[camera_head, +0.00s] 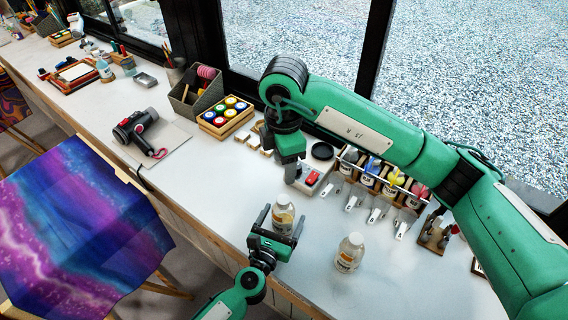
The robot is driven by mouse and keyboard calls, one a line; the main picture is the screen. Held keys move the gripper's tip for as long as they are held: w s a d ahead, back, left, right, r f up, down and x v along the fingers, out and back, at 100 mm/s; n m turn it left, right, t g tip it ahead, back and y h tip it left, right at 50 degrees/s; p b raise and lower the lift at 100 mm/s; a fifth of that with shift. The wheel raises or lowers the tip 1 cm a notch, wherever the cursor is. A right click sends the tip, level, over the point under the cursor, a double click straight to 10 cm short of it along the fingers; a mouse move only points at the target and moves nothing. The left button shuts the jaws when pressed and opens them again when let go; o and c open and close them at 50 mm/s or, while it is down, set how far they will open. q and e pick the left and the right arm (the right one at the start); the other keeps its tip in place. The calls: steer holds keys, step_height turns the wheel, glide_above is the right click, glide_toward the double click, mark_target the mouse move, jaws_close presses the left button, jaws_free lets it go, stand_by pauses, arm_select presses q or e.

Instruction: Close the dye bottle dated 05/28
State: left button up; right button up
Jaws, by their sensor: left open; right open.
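One dye bottle (283,217), clear with amber content, stands upright on the table between the spread fingers of my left gripper (281,221). The fingers are open, one on each side; I cannot tell whether they touch it. A second bottle (349,252), with a pale top and a label, stands upright to the right, clear of both grippers. The dates are too small to read, and I cannot tell if either bottle is capped. My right gripper (291,170) points down above the table behind the first bottle, beside a light tray; its fingertips are hard to make out.
The tray (315,167) holds a black round item and a red item. A rack of jars with white scoops (378,187) stands right of it. A paint-jar box (225,118) and a hair dryer (137,127) lie left. Table is clear left of my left gripper.

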step_height(320, 180, down, 4)
steer(key=b, duration=0.3)
steer(key=shift+r+b, duration=0.1)
steer(key=shift+b, duration=0.25)
arm_select(q)
steer(key=v, duration=1.3)
steer(key=shift+s, duration=0.25)
steer(key=shift+a, duration=0.1)
